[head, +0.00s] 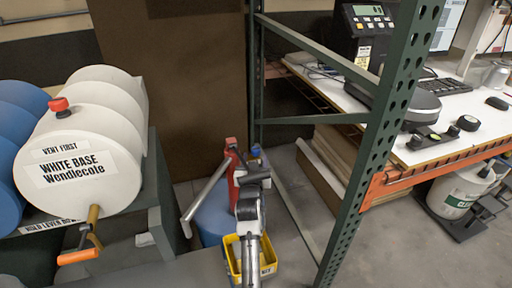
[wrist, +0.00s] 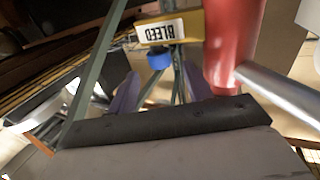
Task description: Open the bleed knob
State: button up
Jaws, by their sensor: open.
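The bleed knob (wrist: 158,57) is a small blue cap below a yellow block (wrist: 203,22) whose BLEED label (wrist: 161,30) reads upside down in the wrist view. In the head view a small blue spot, likely the same knob (head: 256,150), shows just beyond my gripper (head: 252,173). My gripper (wrist: 162,90) is open in the wrist view, its two purple-grey fingers apart. The knob appears in line with the gap between them and a little beyond the tips. I see nothing held, and I cannot tell whether a finger touches the knob.
A red cylinder (wrist: 232,38) with a metal handle (wrist: 280,92) stands close beside the right finger. In the head view, a white drum (head: 90,150) with a red cap lies on a rack at left. A green upright (head: 385,125) and workbench (head: 440,145) stand right.

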aim_at(256, 153)
jog(key=w, duration=0.2)
jog(key=w+p, duration=0.1)
jog(key=w, duration=0.2)
jog(key=shift+w+d, duration=0.2)
jog(key=shift+w, duration=0.1)
jog(key=c, duration=0.9)
